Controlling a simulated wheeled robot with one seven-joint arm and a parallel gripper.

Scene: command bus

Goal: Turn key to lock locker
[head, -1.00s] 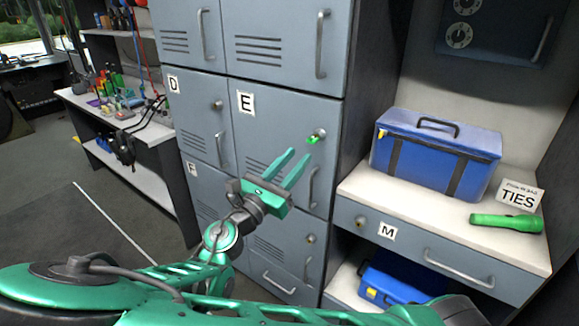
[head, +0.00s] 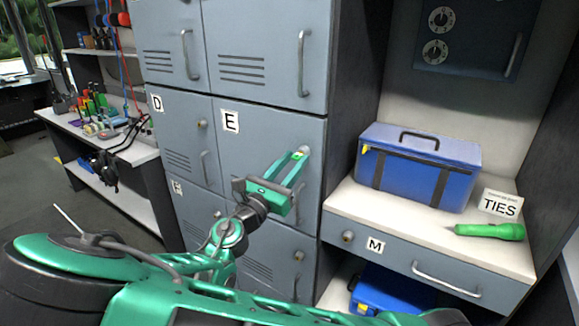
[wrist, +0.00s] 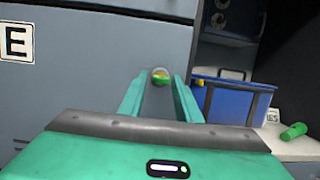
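My gripper (head: 299,163) reaches up to the lock from the lower left. In the wrist view its two green fingers are apart, with the key in the gap between their tips. I see no contact with the key. In the head view the fingers partly hide the key and lock.
Locker D (head: 183,120) is to the left, with more lockers above and below.

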